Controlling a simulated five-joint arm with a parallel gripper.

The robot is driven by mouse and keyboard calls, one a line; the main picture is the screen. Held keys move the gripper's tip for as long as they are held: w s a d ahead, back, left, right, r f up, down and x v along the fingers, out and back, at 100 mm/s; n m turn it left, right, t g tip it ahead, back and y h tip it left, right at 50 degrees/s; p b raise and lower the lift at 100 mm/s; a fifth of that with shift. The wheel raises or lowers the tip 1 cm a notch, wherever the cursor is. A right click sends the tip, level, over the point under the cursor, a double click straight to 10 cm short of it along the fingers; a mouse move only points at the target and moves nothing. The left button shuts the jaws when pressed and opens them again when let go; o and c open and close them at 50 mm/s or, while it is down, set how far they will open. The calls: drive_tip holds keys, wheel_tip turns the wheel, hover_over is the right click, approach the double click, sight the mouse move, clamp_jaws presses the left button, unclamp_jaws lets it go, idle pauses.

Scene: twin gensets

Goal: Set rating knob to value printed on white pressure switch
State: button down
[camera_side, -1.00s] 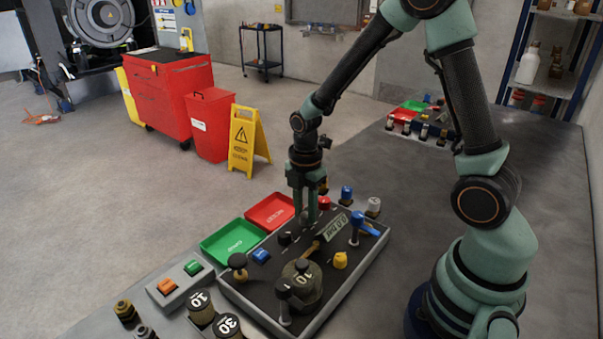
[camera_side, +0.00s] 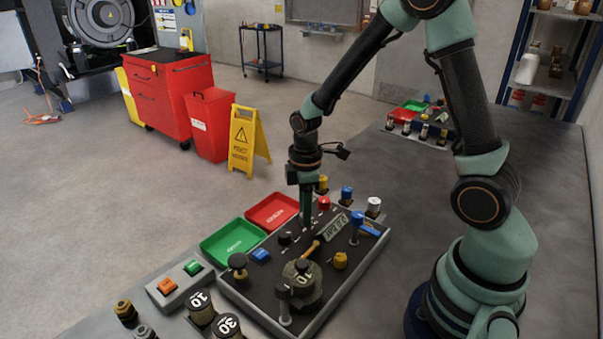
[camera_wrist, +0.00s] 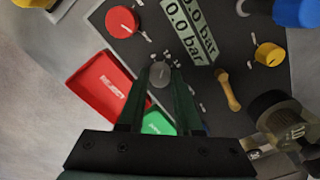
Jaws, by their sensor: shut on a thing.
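My gripper (camera_side: 306,226) points down at the far part of the dark panel (camera_side: 250,290). In the wrist view its two fingers (camera_wrist: 160,78) are shut on a small round grey knob (camera_wrist: 160,73) with a pointer line. Small marks surround this knob, too small to read; it appears to be the rating knob. In the side view the fingers mostly hide it. A white-capped cylinder (camera_side: 373,204), which looks like the white pressure switch, stands behind the panel's far right corner. No printed value is legible on it.
A display (camera_wrist: 188,28) shows two "0.0 bar" lines. A red knob (camera_wrist: 122,21), a yellow knob (camera_wrist: 269,54), a blue-handled valve (camera_side: 362,222) and a wooden-handled lever (camera_wrist: 228,90) are near my gripper. Red (camera_side: 272,211) and green (camera_side: 235,240) trays lie left of the panel.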

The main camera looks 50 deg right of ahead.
drive_tip(key=m, duration=0.5)
drive_tip(key=shift+m, duration=0.3)
drive_tip(key=m, duration=0.4)
drive_tip(key=shift+r, duration=0.1)
drive_tip(key=m, duration=0.9)
drive_tip(key=shift+m, duration=0.3)
drive_tip(key=c, duration=0.6)
unclamp_jaws()
